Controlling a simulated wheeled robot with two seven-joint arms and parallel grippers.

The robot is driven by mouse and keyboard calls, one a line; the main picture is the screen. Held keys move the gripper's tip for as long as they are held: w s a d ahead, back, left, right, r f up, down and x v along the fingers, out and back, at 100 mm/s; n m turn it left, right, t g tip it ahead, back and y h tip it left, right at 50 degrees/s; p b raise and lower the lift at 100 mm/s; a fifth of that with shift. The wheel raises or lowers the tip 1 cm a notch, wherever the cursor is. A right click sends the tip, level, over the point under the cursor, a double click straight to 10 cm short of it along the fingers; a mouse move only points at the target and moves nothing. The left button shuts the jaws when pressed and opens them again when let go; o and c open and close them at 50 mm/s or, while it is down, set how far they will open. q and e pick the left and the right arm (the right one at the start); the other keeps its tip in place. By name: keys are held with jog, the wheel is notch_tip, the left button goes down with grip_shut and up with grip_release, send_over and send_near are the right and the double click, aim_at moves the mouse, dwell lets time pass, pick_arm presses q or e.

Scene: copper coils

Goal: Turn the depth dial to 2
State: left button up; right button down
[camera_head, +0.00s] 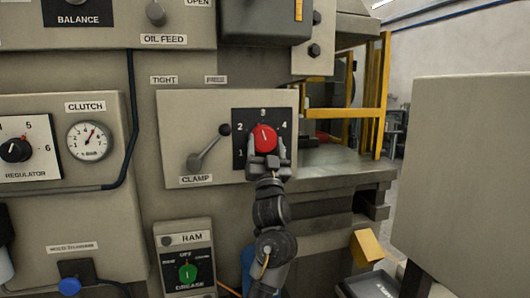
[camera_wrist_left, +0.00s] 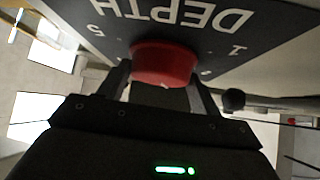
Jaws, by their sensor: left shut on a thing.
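The depth dial is a red round knob (camera_head: 264,137) on a black plate (camera_head: 239,115) with white numbers; 2, 3 and 4 can be read in the head view. Its pale pointer mark points nearly straight up, near the 3 and tilted slightly left. My left gripper (camera_head: 267,151) comes from below and is shut on the knob, one finger on each side. In the left wrist view the red knob (camera_wrist_left: 163,64) sits between the fingers, under the upside-down word DEPTH, with a 1 at the right. My right gripper is not in view.
A clamp lever (camera_head: 208,147) stands close left of the dial on the same grey panel (camera_head: 178,112). A metal table (camera_head: 340,162) with yellow bars (camera_head: 381,105) lies to the right. A large grey box (camera_head: 465,180) fills the far right. A RAM switch box (camera_head: 183,230) is below left.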

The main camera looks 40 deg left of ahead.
pick_arm(q)
jog(key=n+g+y, duration=0.1)
jog(key=n, duration=0.1)
jog(key=n+g+y, duration=0.2)
jog(key=shift+w+f+n+b, duration=0.2)
jog(key=shift+n+b, duration=0.1)
jog(key=shift+b, duration=0.1)
jog(key=shift+n+g+y, duration=0.6)
jog(key=shift+n+g, duration=0.4)
jog(key=shift+n, duration=0.1)
jog(key=n+g+y, duration=0.1)
jog(key=n+g, duration=0.2)
jog(key=n+g+y+b, duration=0.1)
jog(key=n+g, duration=0.2)
jog(key=shift+w+d+r+n+b, duration=0.1)
jog(key=shift+d+r+n+b, duration=0.05)
jog(key=shift+n+b, duration=0.2)
jog(key=shift+r+n+g, duration=0.15)
jog(key=shift+n+g, duration=1.85)
jog(key=shift+n, duration=0.15)
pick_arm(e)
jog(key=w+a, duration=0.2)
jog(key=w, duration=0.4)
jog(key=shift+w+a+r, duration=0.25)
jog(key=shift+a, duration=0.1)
